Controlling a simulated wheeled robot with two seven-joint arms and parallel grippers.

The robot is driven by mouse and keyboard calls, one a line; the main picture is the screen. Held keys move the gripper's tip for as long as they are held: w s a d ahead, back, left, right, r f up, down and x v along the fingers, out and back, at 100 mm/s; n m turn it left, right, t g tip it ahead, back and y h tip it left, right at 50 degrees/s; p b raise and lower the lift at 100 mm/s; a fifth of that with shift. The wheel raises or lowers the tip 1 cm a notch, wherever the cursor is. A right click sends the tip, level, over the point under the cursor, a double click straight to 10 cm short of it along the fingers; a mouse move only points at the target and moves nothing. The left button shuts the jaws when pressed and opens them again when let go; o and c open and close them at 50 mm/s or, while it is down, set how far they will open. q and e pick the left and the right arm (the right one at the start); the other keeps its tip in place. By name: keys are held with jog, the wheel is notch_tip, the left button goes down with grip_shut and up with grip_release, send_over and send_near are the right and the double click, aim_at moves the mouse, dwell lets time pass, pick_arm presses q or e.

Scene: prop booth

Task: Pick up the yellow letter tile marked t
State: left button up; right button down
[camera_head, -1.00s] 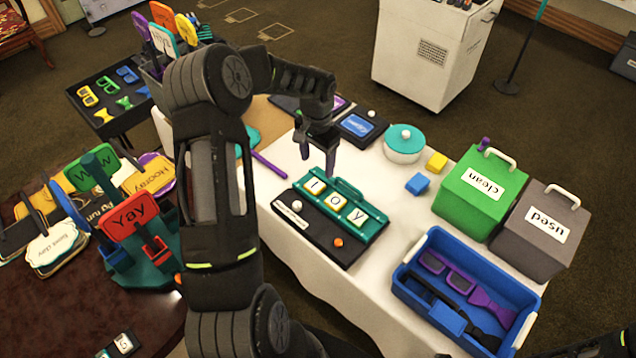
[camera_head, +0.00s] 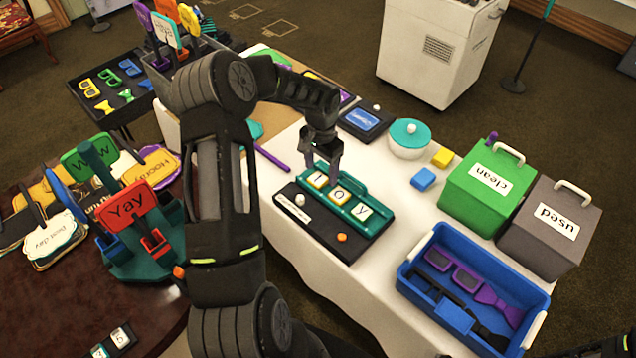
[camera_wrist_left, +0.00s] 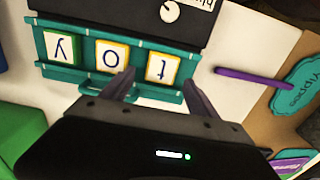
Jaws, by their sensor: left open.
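The letter tile marked t (camera_head: 318,181), cream with a yellow edge, sits at the left end of a teal rack (camera_head: 376,226). In the left wrist view the t tile (camera_wrist_left: 162,67) appears upside down. Beside it are the o tile (camera_head: 340,195) and the y tile (camera_head: 361,211). My left gripper (camera_head: 322,168) is open and empty, just above and behind the t tile. In the wrist view its fingertips (camera_wrist_left: 162,92) lie on either side of the t tile's column, and the tile is fully visible. My right gripper is not in view.
A blue bin (camera_head: 425,299), green box (camera_head: 462,208), blue block (camera_head: 423,179) and teal-lidded pot (camera_head: 409,153) stand right on the white table. A purple stick (camera_head: 272,158) lies left of the rack.

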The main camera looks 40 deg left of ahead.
aim_at(321, 176)
pick_arm(q)
jog(key=shift+f, duration=0.95)
jog(key=shift+r, duration=0.1)
jog(key=c, duration=1.4)
jog(key=shift+c, duration=0.2)
notch_tip(321, 176, up, 8)
jog(key=p, duration=0.4)
jog(key=shift+r, duration=1)
